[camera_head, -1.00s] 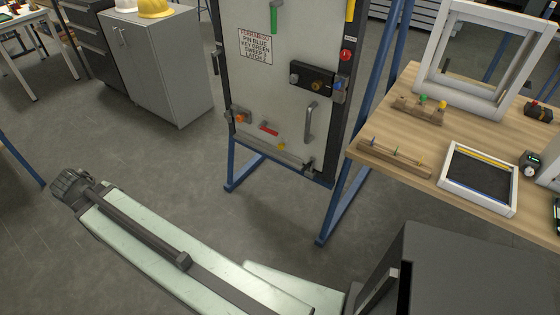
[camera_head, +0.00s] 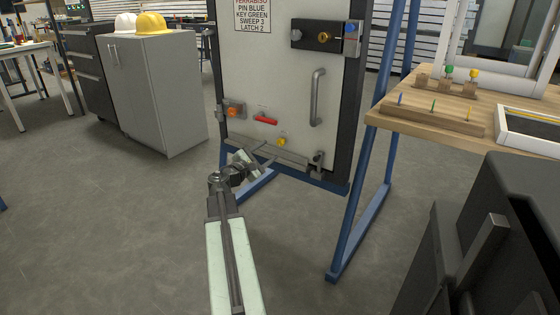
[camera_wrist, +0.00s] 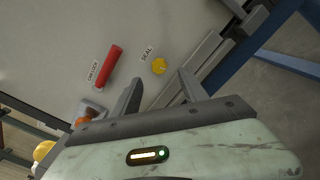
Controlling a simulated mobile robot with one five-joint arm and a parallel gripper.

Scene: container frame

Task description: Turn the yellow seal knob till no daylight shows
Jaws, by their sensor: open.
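The yellow seal knob (camera_head: 282,141) is small and sits low on the pale door panel (camera_head: 280,75), just above the grey strip (camera_head: 295,160) along its bottom edge. In the wrist view the knob (camera_wrist: 159,66) shows beside the printed word SEAL. My gripper (camera_wrist: 160,88) is open and empty, its fingers pointing toward the panel. The knob appears beyond and between the fingertips, apart from them. In the head view my gripper (camera_head: 252,158) is below and left of the knob. I cannot make out daylight under the strip.
A red handle (camera_head: 266,120) and an orange knob (camera_head: 233,110) are left of the seal knob. A grey pull handle (camera_head: 318,97) stands above right. Blue frame legs (camera_head: 360,205) flank the door. A wooden workbench (camera_head: 455,95) is at right.

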